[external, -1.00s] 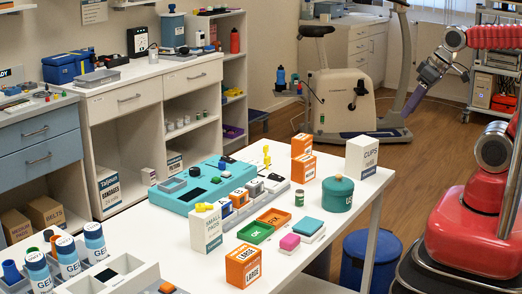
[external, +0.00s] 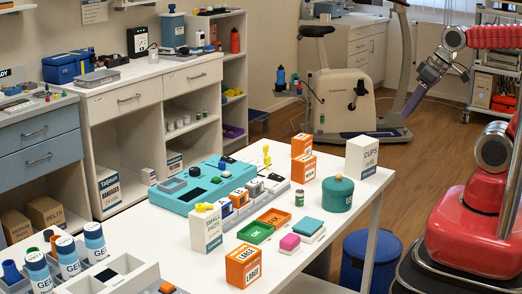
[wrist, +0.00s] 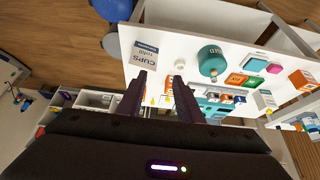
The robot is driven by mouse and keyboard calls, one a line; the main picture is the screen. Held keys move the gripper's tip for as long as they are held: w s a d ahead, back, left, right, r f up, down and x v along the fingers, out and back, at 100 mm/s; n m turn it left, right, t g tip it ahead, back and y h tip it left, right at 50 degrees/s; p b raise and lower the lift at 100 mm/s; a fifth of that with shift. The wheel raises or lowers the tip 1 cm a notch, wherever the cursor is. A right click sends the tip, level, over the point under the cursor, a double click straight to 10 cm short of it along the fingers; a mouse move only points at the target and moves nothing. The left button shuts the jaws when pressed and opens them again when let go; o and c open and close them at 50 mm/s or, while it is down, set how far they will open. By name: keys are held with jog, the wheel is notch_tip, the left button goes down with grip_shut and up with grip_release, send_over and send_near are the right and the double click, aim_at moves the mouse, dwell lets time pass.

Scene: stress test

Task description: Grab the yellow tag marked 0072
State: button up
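Two small yellow things show in the external view. One upright yellow piece (external: 267,158) stands at the back edge of the table, by the teal device; another yellow piece (external: 204,206) lies near the top of the small pads box. No number is legible on either, so I cannot tell which is the tag 0072. In the wrist view a small yellow spot (wrist: 168,99) shows beyond and between my fingers. My gripper (wrist: 158,85) has its two dark fingers apart with nothing between them. In the external view my gripper (external: 411,104) is in the air right of the table.
The white table (external: 165,245) holds a cups box (external: 361,157), a teal pot (external: 337,193), orange boxes (external: 243,266), a teal device (external: 195,188) and green and orange trays (external: 255,232). A blue bin (external: 372,260) stands beside it. An exercise bike (external: 345,100) stands behind.

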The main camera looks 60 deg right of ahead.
jog(key=w+d+r+n+g+h, duration=0.1)
jog(key=w+r+n, duration=0.2)
jog(key=w, duration=0.4)
jog(key=w+d+r+n+g+h, duration=0.1)
jog(key=w+r+n, duration=0.15)
jog(key=w, duration=0.55)
jog(key=w+a+f+n+g+h, duration=0.1)
jog(key=w+f+n+h, duration=0.15)
jog(key=w, duration=0.55)
jog(key=w+a+f+n+h, duration=0.1)
jog(key=w+n, duration=0.2)
jog(key=w, duration=0.6)
jog(key=w+a+f+n+h, duration=0.2)
jog(key=w+f, duration=0.2)
jog(key=w, duration=0.2)
jog(key=w+a+f+n+h, duration=0.2)
jog(key=w+f+n, duration=0.15)
jog(key=w, duration=0.25)
jog(key=w+a+f+n+h, duration=0.1)
jog(key=f, duration=0.3)
jog(key=w+a+f+n+h, duration=0.1)
jog(key=w+a+f, duration=0.1)
jog(key=f, duration=0.3)
jog(key=w+a+f+n+h, duration=0.1)
jog(key=w+a+f, duration=0.1)
jog(key=f, duration=0.3)
jog(key=shift+f+n+h, duration=0.15)
jog(key=shift+n+h, duration=0.1)
jog(key=shift+a+f, duration=0.2)
jog(key=shift+f, duration=0.2)
